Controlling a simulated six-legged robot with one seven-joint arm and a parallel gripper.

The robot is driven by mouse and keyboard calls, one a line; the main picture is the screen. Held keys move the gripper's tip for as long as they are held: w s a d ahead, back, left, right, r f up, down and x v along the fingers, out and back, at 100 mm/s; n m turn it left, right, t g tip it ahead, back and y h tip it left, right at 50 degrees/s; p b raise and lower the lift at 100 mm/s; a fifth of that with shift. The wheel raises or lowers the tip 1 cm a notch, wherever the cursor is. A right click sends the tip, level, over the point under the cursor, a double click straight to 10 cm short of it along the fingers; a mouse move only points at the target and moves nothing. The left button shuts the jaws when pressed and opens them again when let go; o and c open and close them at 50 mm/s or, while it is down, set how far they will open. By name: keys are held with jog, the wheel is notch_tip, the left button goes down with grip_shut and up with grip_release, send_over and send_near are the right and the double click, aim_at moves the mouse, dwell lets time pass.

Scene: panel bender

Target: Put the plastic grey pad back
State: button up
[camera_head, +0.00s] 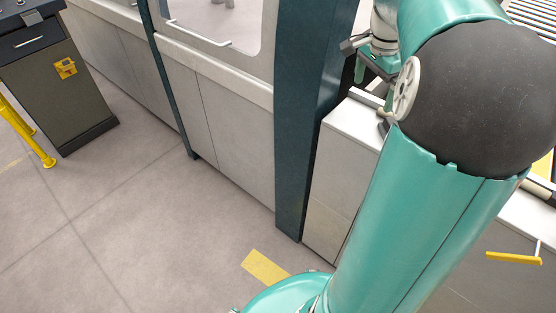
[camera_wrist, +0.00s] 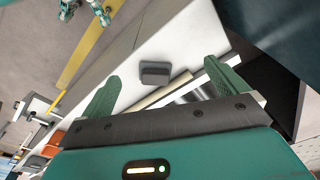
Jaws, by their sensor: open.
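A small dark grey block that looks like the plastic pad (camera_wrist: 155,73) sits on the white surface (camera_wrist: 184,36) in the wrist view. My gripper (camera_wrist: 162,70) is open, with its two green fingers apart and nothing between them. The pad appears beyond the fingertips, between them in the picture, and not touched by them. In the head view my gripper (camera_head: 360,70) is partly hidden behind my arm, above the white-topped cabinet, and I cannot make out the pad there.
A dark teal post (camera_head: 308,120) stands left of the white-topped cabinet (camera_head: 340,165). A dark opening (camera_wrist: 268,90) lies right of the pad. A control console (camera_head: 60,75) and yellow rail (camera_head: 25,130) stand at left.

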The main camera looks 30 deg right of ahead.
jog(key=a+r+n+t, duration=0.15)
jog(key=a+n, duration=0.35)
jog(key=a, duration=0.6)
jog(key=s+a+f+n+t, duration=0.1)
jog(key=s+a+n, duration=0.2)
jog(key=a, duration=0.4)
jog(key=s+a+f+n+t, duration=0.1)
jog(key=s+a+n, duration=0.3)
jog(key=a+n, duration=0.2)
jog(key=s+a+f+n+t+y, duration=0.1)
jog(key=s+a+n, duration=0.2)
jog(key=a, duration=0.5)
jog(key=shift+s+a+n+t, duration=0.25)
jog(key=shift+n+t, duration=0.1)
jog(key=shift+n, duration=0.45)
jog(key=shift+c, duration=0.5)
